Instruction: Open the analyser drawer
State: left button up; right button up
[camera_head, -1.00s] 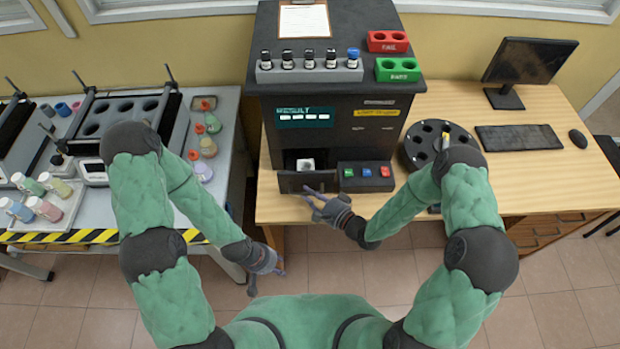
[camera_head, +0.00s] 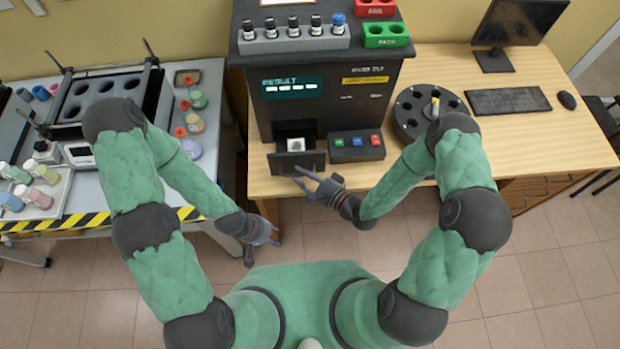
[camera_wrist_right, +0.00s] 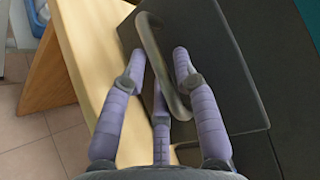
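The analyser (camera_head: 330,100) is a dark box on the wooden desk. Its drawer (camera_head: 297,163) stands out from the lower front, with a pale square piece inside. My right gripper (camera_head: 304,180) is at the drawer front. In the right wrist view the grey bar handle (camera_wrist_right: 152,45) passes between the fingers of my right gripper (camera_wrist_right: 160,65), which appear bent in around it; contact is partly hidden. My left gripper (camera_head: 275,234) hangs empty, fingers apart, between the two tables and away from the analyser.
A button panel (camera_head: 356,146) sits right of the drawer, and a round dark carousel (camera_head: 410,120) further right. A bottle rack (camera_head: 294,38) stands on the analyser. The left table (camera_head: 215,85) holds equipment and bottles. The floor before the desk is clear.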

jog(key=v, duration=1.2)
dwell(0.5)
notch_tip(320, 180, down, 11)
jog(key=d+n+g+h, duration=0.2)
jog(key=n+g+h, duration=0.2)
jog(key=g+h, duration=0.1)
jog(key=s+a+f+n+g+h, duration=0.1)
jog(key=s+a+n+g+h, duration=0.1)
jog(key=s+n+g, duration=0.2)
jog(key=shift+s+a+g+h, duration=0.2)
jog(key=shift+s+g+h, duration=0.2)
jog(key=shift+s+g, duration=0.9)
